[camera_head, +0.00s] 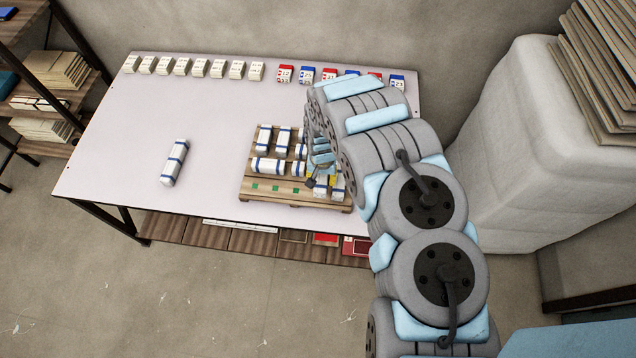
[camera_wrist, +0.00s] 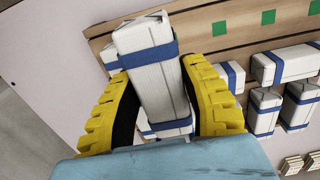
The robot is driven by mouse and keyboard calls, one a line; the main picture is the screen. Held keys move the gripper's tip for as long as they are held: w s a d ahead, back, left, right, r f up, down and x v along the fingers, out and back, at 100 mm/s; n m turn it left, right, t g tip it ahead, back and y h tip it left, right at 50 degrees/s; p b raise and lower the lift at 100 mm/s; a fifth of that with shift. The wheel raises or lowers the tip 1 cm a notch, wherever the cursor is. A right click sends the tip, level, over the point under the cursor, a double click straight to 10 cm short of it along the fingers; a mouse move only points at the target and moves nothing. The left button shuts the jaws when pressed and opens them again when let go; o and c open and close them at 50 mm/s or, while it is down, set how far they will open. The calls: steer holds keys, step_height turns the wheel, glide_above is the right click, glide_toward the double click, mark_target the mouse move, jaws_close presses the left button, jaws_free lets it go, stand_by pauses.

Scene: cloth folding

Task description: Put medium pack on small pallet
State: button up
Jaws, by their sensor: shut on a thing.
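My gripper (camera_wrist: 158,72) has yellow fingers shut on a white pack with blue bands (camera_wrist: 150,75). In the head view my gripper (camera_head: 323,183) is over the right front part of the wooden pallet (camera_head: 262,196), mostly hidden by my arm. The wrist view also shows the pallet (camera_wrist: 243,45), with green squares on its edge boards. Other white, blue-banded packs lie on the pallet, such as one (camera_head: 268,166) near its middle. More packs show partly below the held one. I cannot tell whether the held pack touches the pallet or those packs.
A single blue-banded white pack (camera_head: 175,163) lies on the white table (camera_head: 110,165), left of the pallet. Along the back edge stand small white blocks (camera_head: 180,67) and red and blue ones (camera_head: 306,75). The table's left half is mostly clear. A wrapped stack (camera_head: 550,140) stands right.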

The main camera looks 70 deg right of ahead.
mark_target(318, 176)
steer(key=shift+w+d+f+b, duration=0.25)
steer(key=shift+w+f+b, duration=0.1)
steer(key=shift+f+b, duration=0.35)
steer(key=shift+w+d+f+b, duration=0.25)
steer(key=shift+d+f, duration=0.05)
steer(key=shift+f, duration=0.15)
steer(key=shift+w+d+f+b, duration=0.2)
steer(key=shift+d+f+b, duration=0.1)
steer(key=shift+f, duration=0.15)
steer(key=shift+w+d, duration=0.15)
steer(key=shift+d, duration=0.05)
steer(key=shift+w+d+f, duration=0.15)
steer(key=shift+f, duration=0.35)
steer(key=shift+w+d, duration=0.1)
steer(key=shift+w+d+f, duration=0.15)
steer(key=shift+d+f, duration=0.1)
steer(key=shift+f, duration=1.55)
steer(key=shift+f, duration=0.1)
